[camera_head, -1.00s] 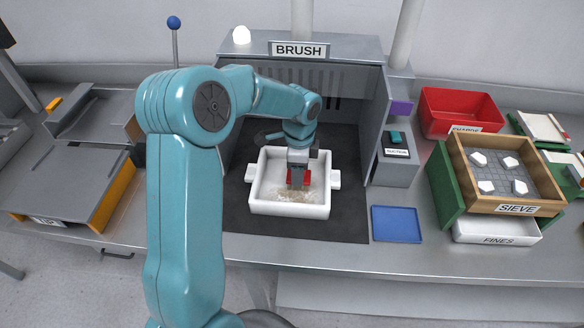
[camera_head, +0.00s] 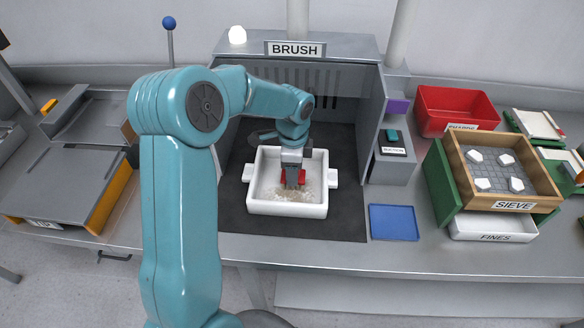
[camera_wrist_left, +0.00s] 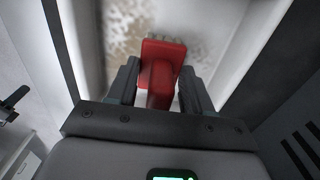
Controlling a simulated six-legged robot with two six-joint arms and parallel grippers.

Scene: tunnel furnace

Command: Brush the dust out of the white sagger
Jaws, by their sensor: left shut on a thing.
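The white sagger (camera_head: 288,209) is an open box with side lugs, on the dark mat in the BRUSH booth. Brownish dust (camera_head: 302,194) lies on its floor; the dust also shows as speckles in the left wrist view (camera_wrist_left: 135,22). My left gripper (camera_head: 292,172) reaches down into the sagger and is shut on a brush with a red handle (camera_wrist_left: 160,70). The brush's bristles (camera_head: 293,188) are low over the dusty floor; I cannot tell whether they touch it. My right gripper is not in view.
The booth walls (camera_head: 370,130) stand close around the sagger. A blue tray (camera_head: 393,222) lies to its right. Further right are a red bin (camera_head: 458,104), a wooden SIEVE box (camera_head: 511,205) with several white pieces, and a white FINES drawer (camera_head: 492,228).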

